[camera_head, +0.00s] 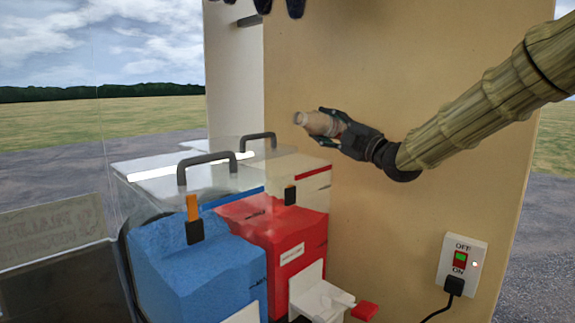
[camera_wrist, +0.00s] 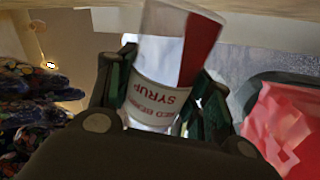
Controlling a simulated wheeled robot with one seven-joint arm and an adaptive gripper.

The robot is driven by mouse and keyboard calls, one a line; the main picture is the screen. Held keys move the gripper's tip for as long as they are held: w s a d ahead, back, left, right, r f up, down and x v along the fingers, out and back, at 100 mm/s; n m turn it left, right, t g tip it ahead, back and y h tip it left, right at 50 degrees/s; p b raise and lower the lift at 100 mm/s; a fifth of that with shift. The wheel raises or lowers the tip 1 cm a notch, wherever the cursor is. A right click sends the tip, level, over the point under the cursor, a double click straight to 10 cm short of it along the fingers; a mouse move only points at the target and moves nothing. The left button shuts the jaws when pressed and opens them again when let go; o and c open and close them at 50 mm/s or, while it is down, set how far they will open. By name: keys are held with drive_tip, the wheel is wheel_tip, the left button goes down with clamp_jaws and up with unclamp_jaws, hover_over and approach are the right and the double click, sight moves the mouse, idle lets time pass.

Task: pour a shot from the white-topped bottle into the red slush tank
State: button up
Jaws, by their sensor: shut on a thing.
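My gripper (camera_head: 336,127) is shut on a pale bottle (camera_head: 316,122), held nearly level with its narrow end to the left. In the wrist view the bottle (camera_wrist: 160,98) sits between the fingers (camera_wrist: 160,95), with a red-lettered label reading "SYRUP" and a red part beside a clear-white part. The bottle's top is too small to make out clearly. The red slush tank (camera_head: 290,232) stands below and left of the gripper, apart from the bottle. Red slush (camera_wrist: 283,130) shows at the right of the wrist view.
A blue slush tank (camera_head: 195,265) stands left of the red one. Black handles (camera_head: 205,158) rise above the tanks' tops. A tan wall (camera_head: 400,220) stands behind my arm, with a switch (camera_head: 462,262) and plugged cable. A white tap with a red tip (camera_head: 364,311) is in front.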

drive_tip(key=shift+w+d+r+m+p, duration=0.15)
drive_tip(key=shift+m+p, duration=0.25)
drive_tip(key=shift+p, duration=0.55)
